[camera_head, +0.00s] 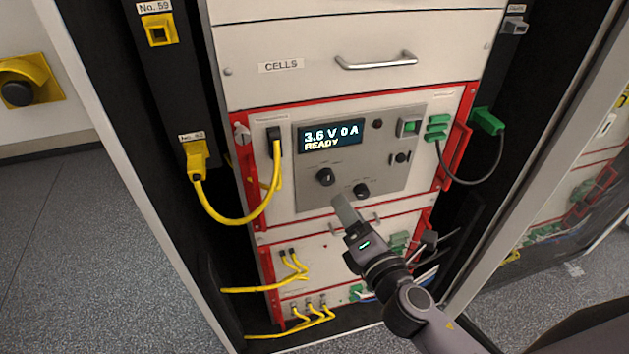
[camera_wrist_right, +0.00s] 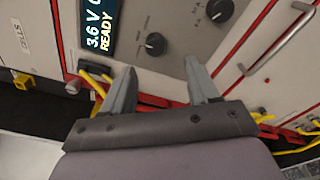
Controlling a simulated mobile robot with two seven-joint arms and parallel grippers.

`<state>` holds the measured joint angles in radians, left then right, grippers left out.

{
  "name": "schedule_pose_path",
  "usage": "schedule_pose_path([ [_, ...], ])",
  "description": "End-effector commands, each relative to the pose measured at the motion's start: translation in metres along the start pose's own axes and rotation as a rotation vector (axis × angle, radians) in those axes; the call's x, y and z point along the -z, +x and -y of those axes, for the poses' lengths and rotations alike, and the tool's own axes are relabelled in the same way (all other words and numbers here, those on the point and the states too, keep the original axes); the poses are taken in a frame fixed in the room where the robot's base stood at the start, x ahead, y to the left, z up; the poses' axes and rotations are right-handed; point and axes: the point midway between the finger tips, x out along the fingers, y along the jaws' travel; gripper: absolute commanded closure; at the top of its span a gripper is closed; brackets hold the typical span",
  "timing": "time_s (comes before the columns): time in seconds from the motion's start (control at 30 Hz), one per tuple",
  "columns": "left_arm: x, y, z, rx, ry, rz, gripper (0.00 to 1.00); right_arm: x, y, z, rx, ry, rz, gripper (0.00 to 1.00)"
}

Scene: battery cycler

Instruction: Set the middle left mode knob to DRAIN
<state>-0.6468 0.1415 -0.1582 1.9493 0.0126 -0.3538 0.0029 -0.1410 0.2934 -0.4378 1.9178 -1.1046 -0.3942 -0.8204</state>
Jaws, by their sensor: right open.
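The middle left mode knob (camera_head: 325,177) is a black round knob on the grey panel, below the lit display (camera_head: 331,135) reading "3.6 V 0 A READY". It also shows in the right wrist view (camera_wrist_right: 155,43), ahead of the fingertips. Its labels are too small to read, and I cannot tell its setting. My right gripper (camera_head: 342,209) is open and empty, in front of the panel's lower edge and below the knob. Its two fingers show apart in the right wrist view (camera_wrist_right: 160,75), touching no knob. My left gripper is not in view.
A second black knob (camera_head: 361,190) sits to the right of the mode knob. A green switch (camera_head: 408,127) is at the panel's upper right. Yellow cables (camera_head: 232,219) loop at the left, and a black cable (camera_head: 470,181) hangs at the right. A drawer handle (camera_head: 376,61) protrudes above.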

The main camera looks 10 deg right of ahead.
Motion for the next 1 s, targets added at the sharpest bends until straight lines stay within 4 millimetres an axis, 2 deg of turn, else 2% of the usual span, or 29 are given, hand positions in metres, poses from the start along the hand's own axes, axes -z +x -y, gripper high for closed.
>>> schedule_pose_path([
  [0.27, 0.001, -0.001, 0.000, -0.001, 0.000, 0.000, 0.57, -0.002, 0.013, -0.005, -0.018, -0.054, 0.009, 0.40],
  [0.7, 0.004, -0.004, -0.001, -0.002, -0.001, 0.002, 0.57, -0.002, 0.066, -0.006, -0.018, -0.050, 0.008, 0.40],
  [1.0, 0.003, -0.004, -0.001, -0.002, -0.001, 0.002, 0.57, -0.002, 0.074, -0.006, -0.017, -0.049, 0.007, 0.40],
])
